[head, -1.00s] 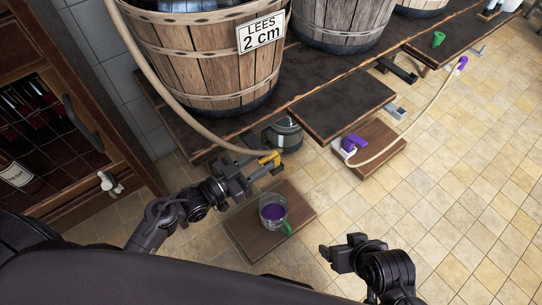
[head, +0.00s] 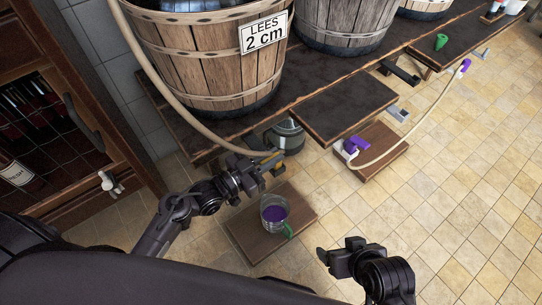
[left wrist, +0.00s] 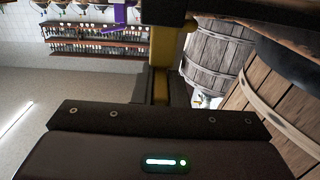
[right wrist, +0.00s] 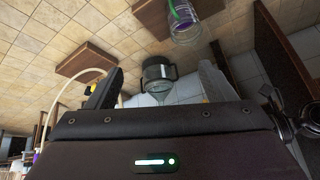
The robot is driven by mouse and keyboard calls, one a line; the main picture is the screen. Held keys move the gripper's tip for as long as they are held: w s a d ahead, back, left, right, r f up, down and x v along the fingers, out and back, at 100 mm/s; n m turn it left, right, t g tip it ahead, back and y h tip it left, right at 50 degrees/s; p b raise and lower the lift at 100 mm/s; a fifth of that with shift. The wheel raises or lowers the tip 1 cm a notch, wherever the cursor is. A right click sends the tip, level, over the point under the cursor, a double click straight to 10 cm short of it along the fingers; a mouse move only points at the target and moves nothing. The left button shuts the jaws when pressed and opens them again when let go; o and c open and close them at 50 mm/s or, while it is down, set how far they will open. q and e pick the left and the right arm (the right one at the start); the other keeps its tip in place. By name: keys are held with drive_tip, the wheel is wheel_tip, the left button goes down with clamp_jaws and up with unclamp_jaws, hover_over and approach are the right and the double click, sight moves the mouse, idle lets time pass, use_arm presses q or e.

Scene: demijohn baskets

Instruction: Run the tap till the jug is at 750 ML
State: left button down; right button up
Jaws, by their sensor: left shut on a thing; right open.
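The clear jug (head: 274,213) with a green handle stands upright on a low wooden board (head: 246,238), with purple liquid in it. It also shows at the top of the right wrist view (right wrist: 184,20). I cannot read its scale. The yellow tap (head: 270,156) is at the bench's front edge, above and behind the jug. My left gripper (head: 266,164) is shut on the yellow tap's handle, which shows in the left wrist view (left wrist: 160,75); the fingers partly hide it. My right gripper (head: 338,252) is open and empty, right of the jug and apart from it.
A wooden basket (head: 205,60) labelled "LEES 2 cm" stands on the dark bench (head: 335,100), with a hose (head: 150,75) down its side. A purple clamp (head: 355,144) sits on another board (head: 378,150). Tiled floor is clear at right.

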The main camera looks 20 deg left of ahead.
use_arm(q)
drive_tip(key=shift+r+p, duration=0.2)
drive_tip(key=shift+p, duration=0.2)
drive_tip(key=n+t+y+p, duration=0.2)
drive_tip(key=y+p, duration=0.1)
drive_tip(key=n+y+p, duration=0.1)
drive_tip(key=n+y, duration=0.1)
drive_tip(key=shift+s+d+r+t+p, duration=0.1)
drive_tip(key=shift+s+d+t+p, duration=0.05)
drive_tip(key=shift+d+t+p, duration=0.25)
drive_tip(key=shift+f+n+t+y, duration=0.3)
drive_tip(key=shift+n+y, duration=0.2)
drive_tip(key=shift+y, duration=0.5)
drive_tip(key=shift+a, duration=0.1)
use_arm(e)
drive_tip(key=s+d+r+m+g+h, duration=0.1)
drive_tip(key=s+d+g+h, duration=0.1)
drive_tip(key=d, duration=0.5)
drive_tip(key=shift+s+r+g, duration=0.3)
drive_tip(key=shift+s+g, duration=0.2)
drive_tip(key=shift+g, duration=0.5)
use_arm(q)
drive_tip(key=c, duration=1.4)
unclamp_jaws()
drive_tip(key=shift+c, duration=0.2)
